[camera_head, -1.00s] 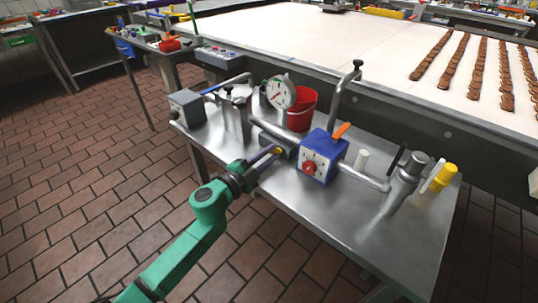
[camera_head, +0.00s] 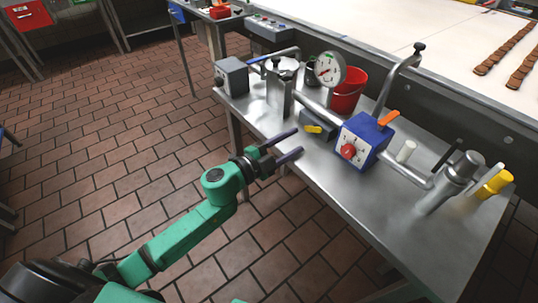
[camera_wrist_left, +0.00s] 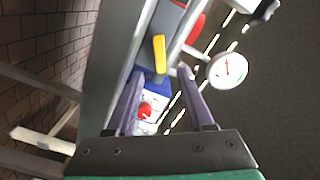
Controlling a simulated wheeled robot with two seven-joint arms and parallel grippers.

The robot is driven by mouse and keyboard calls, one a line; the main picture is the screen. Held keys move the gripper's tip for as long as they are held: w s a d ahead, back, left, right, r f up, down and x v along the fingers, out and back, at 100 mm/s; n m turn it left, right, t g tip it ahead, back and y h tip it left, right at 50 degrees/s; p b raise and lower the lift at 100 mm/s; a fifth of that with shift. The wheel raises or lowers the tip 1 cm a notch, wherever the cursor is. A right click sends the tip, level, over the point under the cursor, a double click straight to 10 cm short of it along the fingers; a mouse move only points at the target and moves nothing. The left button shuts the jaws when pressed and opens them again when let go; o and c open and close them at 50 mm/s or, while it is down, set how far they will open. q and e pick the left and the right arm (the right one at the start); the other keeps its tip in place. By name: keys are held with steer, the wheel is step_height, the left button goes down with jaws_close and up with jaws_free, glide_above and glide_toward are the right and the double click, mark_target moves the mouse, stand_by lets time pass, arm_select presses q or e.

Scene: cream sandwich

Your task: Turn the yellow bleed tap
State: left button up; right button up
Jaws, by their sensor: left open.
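The yellow bleed tap (camera_head: 312,129) is a small yellow lever on a low grey block (camera_head: 322,121) on the steel table. In the left wrist view the yellow lever (camera_wrist_left: 159,53) lies just beyond and between my fingertips. My left gripper (camera_head: 298,142) is open and empty, its two purple-grey fingers spread at the table's front edge. It is in front of the tap and appears apart from it. In the left wrist view both fingers (camera_wrist_left: 160,75) point towards the block. My right gripper is not in view.
A blue box with a red knob (camera_head: 348,151) and orange lever stands right of the tap. A dial gauge (camera_head: 329,69), red bucket (camera_head: 347,92) and metal pipes are behind. A larger yellow handle (camera_head: 495,183) is at the table's right end. The table's front strip (camera_head: 330,185) is clear.

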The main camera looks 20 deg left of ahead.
arm_select(q)
steer(key=b+v, duration=0.1)
steer(key=v, duration=0.7)
steer(key=shift+s, duration=0.25)
steer(key=shift+a, duration=0.15)
